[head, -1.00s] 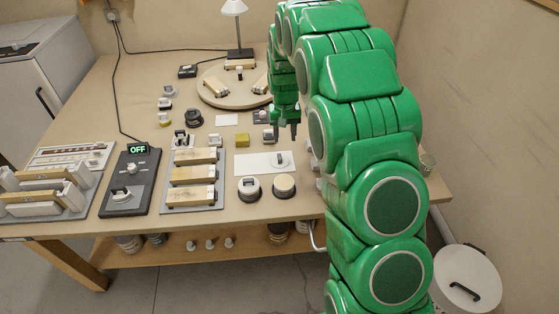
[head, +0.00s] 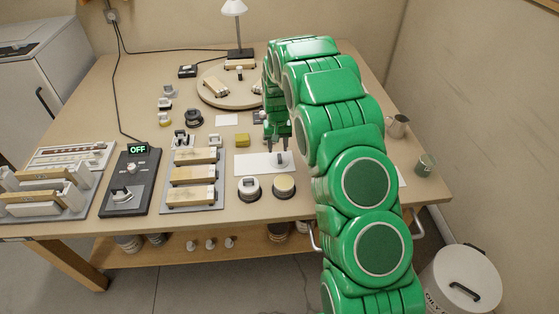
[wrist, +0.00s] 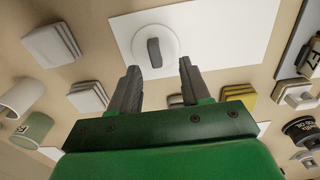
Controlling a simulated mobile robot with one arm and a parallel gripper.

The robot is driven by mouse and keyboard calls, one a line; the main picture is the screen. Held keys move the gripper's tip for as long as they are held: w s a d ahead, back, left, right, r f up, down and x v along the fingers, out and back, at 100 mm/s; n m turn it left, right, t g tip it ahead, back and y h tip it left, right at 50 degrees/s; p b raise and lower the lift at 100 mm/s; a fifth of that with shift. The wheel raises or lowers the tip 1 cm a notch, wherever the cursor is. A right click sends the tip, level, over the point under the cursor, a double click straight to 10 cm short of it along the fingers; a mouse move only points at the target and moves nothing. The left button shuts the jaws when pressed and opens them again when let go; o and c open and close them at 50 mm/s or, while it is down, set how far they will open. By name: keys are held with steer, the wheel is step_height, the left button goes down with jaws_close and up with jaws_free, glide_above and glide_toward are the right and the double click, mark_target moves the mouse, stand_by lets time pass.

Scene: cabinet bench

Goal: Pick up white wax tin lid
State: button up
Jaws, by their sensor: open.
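A round white lid (wrist: 171,39) with an upright grey grip lies flat on a white sheet (wrist: 222,30) in the wrist view. In the head view the lid (head: 278,165) is at the sheet's right end, partly behind my fingers. My gripper (wrist: 159,66) is open and empty. In the wrist view its fingertips reach the lid's near edge, one on either side of the grip's line. In the head view my gripper (head: 277,142) hangs pointing down just behind and above the lid. I cannot tell the height gap.
Two round dark tins, one white-topped (head: 249,183) and one cream-topped (head: 284,183), stand in front of the sheet. A yellow block (head: 242,140) is behind it. A rack of wooden blocks (head: 193,175) stands left.

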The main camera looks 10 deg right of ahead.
mark_target(280, 157)
steer(key=f, duration=0.4)
steer(key=shift+d+f, duration=0.35)
steer(key=shift+f, duration=0.05)
steer(key=shift+c, duration=0.2)
jaws_close()
